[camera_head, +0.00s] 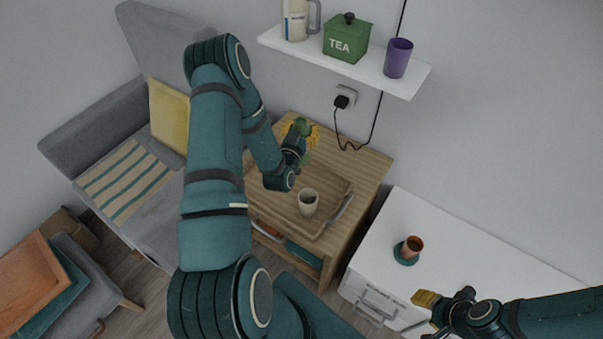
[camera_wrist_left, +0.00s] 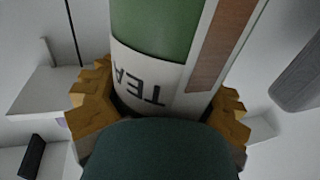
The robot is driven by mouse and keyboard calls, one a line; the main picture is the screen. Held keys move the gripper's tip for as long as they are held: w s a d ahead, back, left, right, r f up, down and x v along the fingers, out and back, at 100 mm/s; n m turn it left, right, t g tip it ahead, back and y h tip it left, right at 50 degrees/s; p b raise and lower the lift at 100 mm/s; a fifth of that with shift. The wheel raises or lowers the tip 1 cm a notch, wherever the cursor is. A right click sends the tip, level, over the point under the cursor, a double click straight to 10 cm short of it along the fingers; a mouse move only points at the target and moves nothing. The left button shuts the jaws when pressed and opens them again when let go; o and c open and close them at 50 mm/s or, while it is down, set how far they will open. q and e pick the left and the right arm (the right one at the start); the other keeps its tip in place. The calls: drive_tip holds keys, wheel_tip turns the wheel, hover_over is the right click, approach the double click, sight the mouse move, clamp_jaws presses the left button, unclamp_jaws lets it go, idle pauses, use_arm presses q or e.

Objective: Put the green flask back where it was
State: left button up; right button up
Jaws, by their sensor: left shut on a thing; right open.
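The green flask (camera_wrist_left: 155,30) fills the upper part of the left wrist view, with a white band lettered TEA and a brown strip. The yellow fingers of my left gripper (camera_wrist_left: 158,105) are shut on it from both sides. In the head view, the left gripper (camera_head: 300,136) is over the back of the wooden table, and only green parts of the flask (camera_head: 303,125) show around it. Whether the flask touches the table cannot be told. My right gripper (camera_head: 430,313) is open and empty at the lower right, by the white cabinet.
A wooden tray (camera_head: 283,212) with a pale cup (camera_head: 308,203) lies on the wooden table (camera_head: 368,165). The wall shelf (camera_head: 412,84) holds a jug (camera_head: 297,22), green TEA box (camera_head: 346,42) and purple cup (camera_head: 398,58). A brown cup (camera_head: 412,247) stands on the white cabinet (camera_head: 450,235).

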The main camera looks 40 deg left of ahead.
use_arm(q)
wheel_tip(320, 180, down, 10)
drive_tip(key=shift+a+r+b, duration=0.1)
drive_tip(key=shift+b, duration=1)
drive_tip(key=o, duration=1.5)
drive_tip(key=shift+f, duration=0.2)
drive_tip(key=shift+o, duration=0.2)
drive_tip(key=shift+r, duration=0.15)
drive_tip(key=shift+s, duration=0.3)
drive_tip(key=p+v, duration=0.1)
drive_tip(key=v, duration=1)
drive_tip(key=shift+s+d, duration=0.15)
drive_tip(key=shift+d, duration=0.1)
